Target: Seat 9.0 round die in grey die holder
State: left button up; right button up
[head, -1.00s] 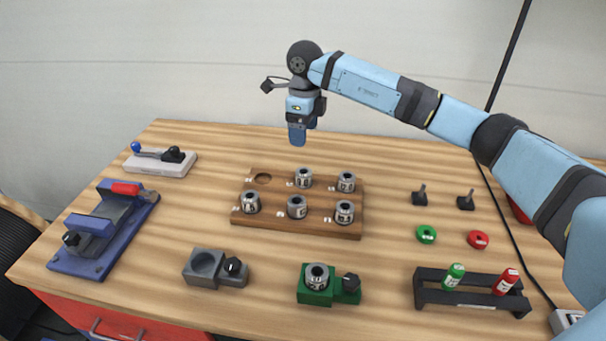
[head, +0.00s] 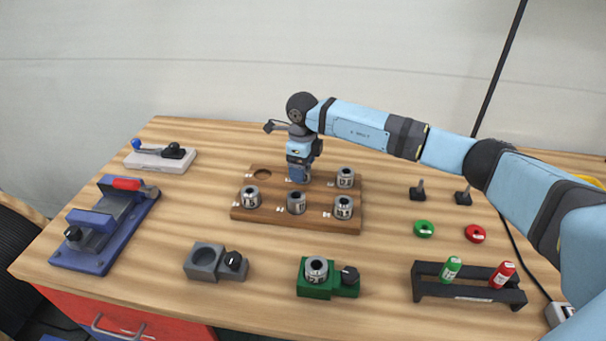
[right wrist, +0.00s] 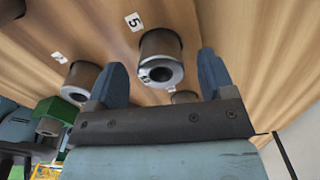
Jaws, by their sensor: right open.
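My right gripper (head: 299,178) is lowered over the back middle place of the wooden die rack (head: 270,221) and hides the die there. In the right wrist view the gripper (right wrist: 163,80) is open, with a round metal die (right wrist: 161,60) between its fingers, beside a label reading 5. I cannot tell whether the fingers touch it. The die's own size marking is too small to read. The grey die holder (head: 203,260) stands at the front left, its round recess empty, with a black knob at its right. My left gripper is not in view.
Other dies stand in the rack, such as the front left one (head: 250,197); its back left hole is empty. A green holder (head: 313,291) holds a die. A blue fixture (head: 105,225) is at left, a black bottle rack (head: 468,286) at right.

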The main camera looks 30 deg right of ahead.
jog(key=shift+f, duration=0.6)
jog(key=c, duration=1.3)
jog(key=shift+r, duration=0.15)
jog(key=shift+c, duration=0.2)
jog(key=shift+r, duration=0.1)
